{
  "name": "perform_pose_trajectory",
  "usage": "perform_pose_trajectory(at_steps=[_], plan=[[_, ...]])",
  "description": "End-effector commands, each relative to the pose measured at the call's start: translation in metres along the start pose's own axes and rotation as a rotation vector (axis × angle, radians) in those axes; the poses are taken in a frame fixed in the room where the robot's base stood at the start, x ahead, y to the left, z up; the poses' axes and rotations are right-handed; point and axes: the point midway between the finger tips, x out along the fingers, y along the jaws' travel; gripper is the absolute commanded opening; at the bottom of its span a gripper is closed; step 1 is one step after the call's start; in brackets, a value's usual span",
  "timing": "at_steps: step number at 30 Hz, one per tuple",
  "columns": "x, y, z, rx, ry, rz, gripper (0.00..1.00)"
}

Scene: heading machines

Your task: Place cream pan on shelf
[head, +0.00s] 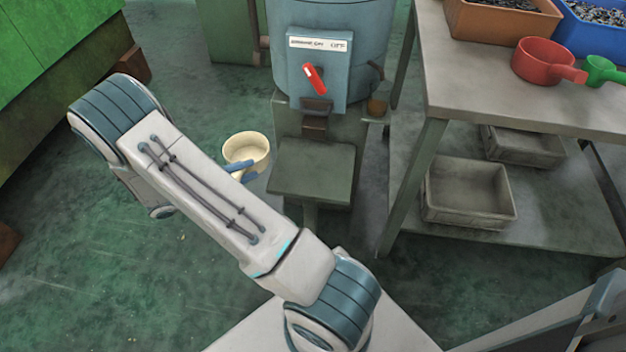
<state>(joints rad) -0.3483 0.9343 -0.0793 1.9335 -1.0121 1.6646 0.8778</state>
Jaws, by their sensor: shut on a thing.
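The cream pan (245,148), round with an open top, is held left of the blue-grey machine, beyond my arm. My gripper (240,169) shows only as blue fingers at the pan's near side, and it is shut on the pan. The rest of the gripper is hidden behind my arm. The pan looks roughly upright, and no support shows under it. A small grey metal shelf (312,172) juts out from the machine's front, just right of the pan. Its top is empty. The pan is apart from it in the picture.
The machine carries a panel with a red lever (315,79). At right, a table (470,98) bears a red pan (545,60), a green pan (602,70) and bins of small parts. Grey trays (468,212) sit on its lower shelf. Green floor is clear at left.

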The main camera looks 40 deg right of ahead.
Motion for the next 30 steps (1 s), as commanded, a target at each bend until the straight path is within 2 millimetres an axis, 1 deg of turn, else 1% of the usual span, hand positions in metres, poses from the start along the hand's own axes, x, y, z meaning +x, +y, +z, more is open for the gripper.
perform_pose_trajectory(at_steps=[1,3,5,8,11,21,24,27,30], plan=[[-0.002,-0.016,-0.002,0.001,-0.033,-0.014,0.00],[-0.005,-0.025,0.000,0.002,-0.068,-0.030,0.00],[-0.005,-0.030,0.002,0.002,-0.088,-0.040,0.00],[0.003,-0.034,0.004,0.002,-0.105,-0.046,0.00],[0.025,-0.035,0.007,0.001,-0.110,-0.047,0.00],[0.117,-0.041,0.016,0.001,-0.108,-0.048,0.00],[0.141,-0.041,0.018,0.002,-0.107,-0.047,0.00],[0.158,-0.042,0.020,0.003,-0.105,-0.047,0.00],[0.169,-0.041,0.021,0.004,-0.103,-0.046,0.00]])
